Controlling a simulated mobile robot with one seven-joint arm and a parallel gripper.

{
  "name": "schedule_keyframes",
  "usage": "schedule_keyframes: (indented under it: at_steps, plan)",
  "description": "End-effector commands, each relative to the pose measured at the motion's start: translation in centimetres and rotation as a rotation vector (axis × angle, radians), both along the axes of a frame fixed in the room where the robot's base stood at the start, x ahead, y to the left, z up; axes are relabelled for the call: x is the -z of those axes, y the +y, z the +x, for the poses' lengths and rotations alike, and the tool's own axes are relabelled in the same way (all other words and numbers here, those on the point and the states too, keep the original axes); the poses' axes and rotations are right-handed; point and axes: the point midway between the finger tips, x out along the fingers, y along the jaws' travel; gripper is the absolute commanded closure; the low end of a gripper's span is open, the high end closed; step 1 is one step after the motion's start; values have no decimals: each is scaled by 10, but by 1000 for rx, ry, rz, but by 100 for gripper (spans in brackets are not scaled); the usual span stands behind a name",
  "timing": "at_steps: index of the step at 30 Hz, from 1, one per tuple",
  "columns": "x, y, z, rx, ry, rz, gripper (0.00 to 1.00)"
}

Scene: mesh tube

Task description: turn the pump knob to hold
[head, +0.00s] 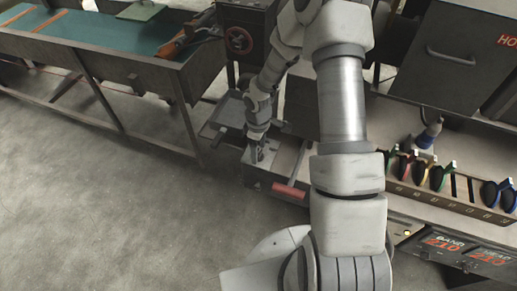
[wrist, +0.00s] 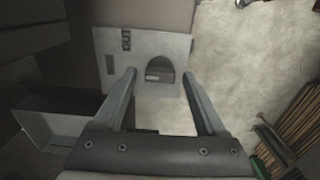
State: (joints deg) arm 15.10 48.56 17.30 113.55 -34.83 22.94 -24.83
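My gripper (head: 257,153) reaches down over a light grey panel (head: 285,158) on a low unit left of centre in the head view. In the wrist view my gripper (wrist: 158,72) is open, its two fingers spread with nothing seen held between them. Beyond the fingertips is the same pale panel (wrist: 176,44), with a dark, round-topped shape (wrist: 160,67) on it, lying between the fingertips in the picture. I cannot tell for sure whether this is the pump knob, nor how it is set. Small dark marks or switches (wrist: 126,40) sit left of it.
A red handle (head: 290,191) is on the unit's front. A bench with a green top (head: 100,35) stands at left. A rack with coloured-handled tools (head: 440,190) is at right, below a dark cabinet (head: 455,60). The floor (head: 110,220) at front left is clear.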

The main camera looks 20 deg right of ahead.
Motion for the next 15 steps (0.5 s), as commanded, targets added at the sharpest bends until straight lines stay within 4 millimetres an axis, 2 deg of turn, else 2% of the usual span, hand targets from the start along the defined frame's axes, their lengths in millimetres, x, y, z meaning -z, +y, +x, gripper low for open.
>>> schedule_keyframes:
  at_steps: [10, 15]
  plan:
    - [-3, 0, 0, 0, -1, -1, 22]
    - [-23, -1, 1, 2, -3, -1, 22]
